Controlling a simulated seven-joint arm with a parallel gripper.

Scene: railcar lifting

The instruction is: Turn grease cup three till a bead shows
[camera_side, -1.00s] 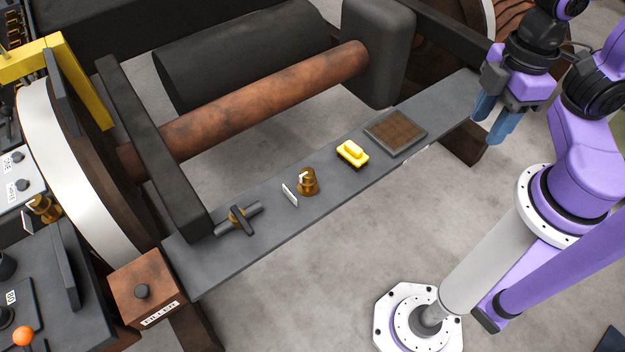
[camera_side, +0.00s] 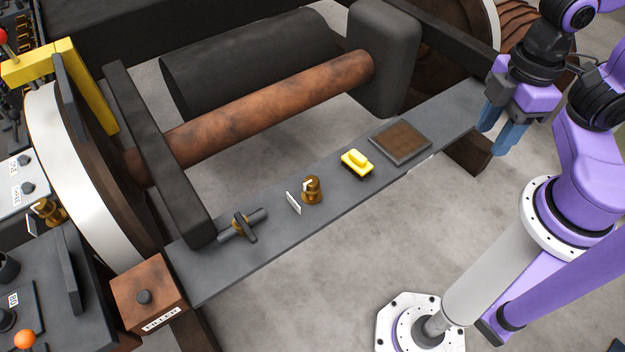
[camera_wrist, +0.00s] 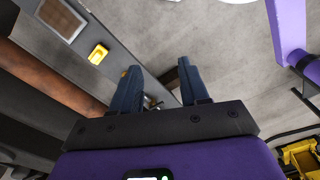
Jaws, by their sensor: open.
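A brass grease cup (camera_side: 313,191) with a pale pointer mark on top stands upright on the grey beam (camera_side: 265,250). A small white plate (camera_side: 293,203) stands just left of it; its marking is not readable. Another brass cup (camera_side: 47,211) sits at the far left beside the white-rimmed wheel. I cannot tell by number which cup is three, and no bead is visible. My gripper (camera_side: 499,132) is open and empty near the beam's right end, well away from both cups. In the wrist view its blue fingers (camera_wrist: 160,66) are apart, with a brassy bit partly hidden behind the left finger.
A cross-handled valve (camera_side: 242,226), a yellow brush-like block (camera_side: 357,163) and a framed brown pad (camera_side: 401,142) lie along the beam. A rusty filler box (camera_side: 149,294) is at its left end. A rusty axle (camera_side: 270,105) runs behind. Open floor lies in front.

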